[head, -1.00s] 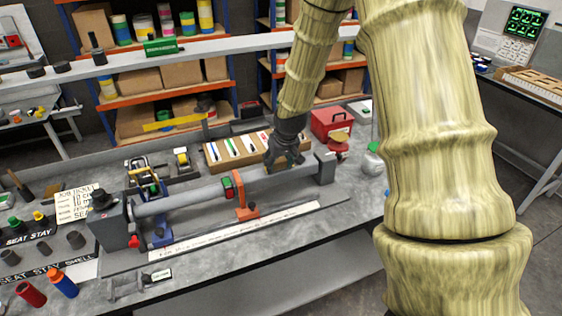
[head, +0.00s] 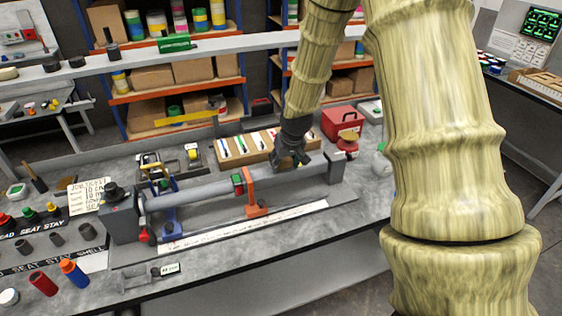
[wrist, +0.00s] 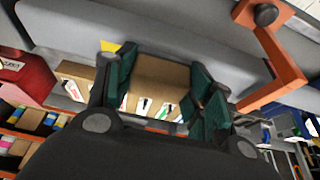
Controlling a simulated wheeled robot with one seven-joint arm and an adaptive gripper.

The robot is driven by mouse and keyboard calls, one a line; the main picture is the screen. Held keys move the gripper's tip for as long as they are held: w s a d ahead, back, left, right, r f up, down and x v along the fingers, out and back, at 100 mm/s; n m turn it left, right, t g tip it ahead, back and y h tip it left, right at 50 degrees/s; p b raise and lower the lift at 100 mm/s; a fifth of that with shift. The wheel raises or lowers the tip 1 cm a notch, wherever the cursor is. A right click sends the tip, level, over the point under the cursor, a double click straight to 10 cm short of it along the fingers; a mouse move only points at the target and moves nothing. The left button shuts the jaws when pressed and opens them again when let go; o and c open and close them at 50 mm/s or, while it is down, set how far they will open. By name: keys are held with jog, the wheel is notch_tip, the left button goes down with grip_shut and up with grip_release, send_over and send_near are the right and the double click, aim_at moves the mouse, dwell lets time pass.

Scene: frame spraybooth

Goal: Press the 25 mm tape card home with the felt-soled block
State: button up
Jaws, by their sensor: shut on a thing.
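My gripper (head: 289,162) is over the right part of a long grey tube (head: 205,187) held in a bench fixture. In the wrist view its teal-padded fingers (wrist: 165,85) are shut on a tan block (wrist: 165,73), close to the grey tube (wrist: 110,40). I cannot tell whether the block touches the tube, and its felt sole does not show clearly. A wooden rack (head: 224,160) behind the tube holds several cards with coloured marks. Some cards (wrist: 143,106) also show beyond my fingers. I cannot tell which card is the 25 mm one.
An orange bracket (head: 252,192) crosses the tube left of my gripper. A blue support (head: 168,222) stands farther left. A red box (head: 342,120) is behind on the right. A white marked strip (head: 245,226) lies in front. Red and blue bottles (head: 74,270) stand front left.

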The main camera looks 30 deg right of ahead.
jog(key=shift+s+d+p, duration=0.25)
jog(key=shift+d+p, duration=0.05)
jog(key=shift+d, duration=0.8)
jog(key=shift+d, duration=0.1)
jog(key=shift+s+d, duration=0.1)
jog(key=shift+d, duration=0.25)
jog(key=shift+s+d+f+p, duration=0.1)
jog(key=shift+s+d+p, duration=0.1)
jog(key=shift+d, duration=0.4)
jog(key=shift+s+d+f+p, duration=0.1)
jog(key=shift+s+d+p, duration=0.1)
jog(key=shift+d, duration=0.35)
jog(key=shift+r, duration=0.15)
jog(key=shift+w+r+p, duration=0.1)
jog(key=shift+r+p, duration=2.5)
jog(key=shift+r, duration=0.85)
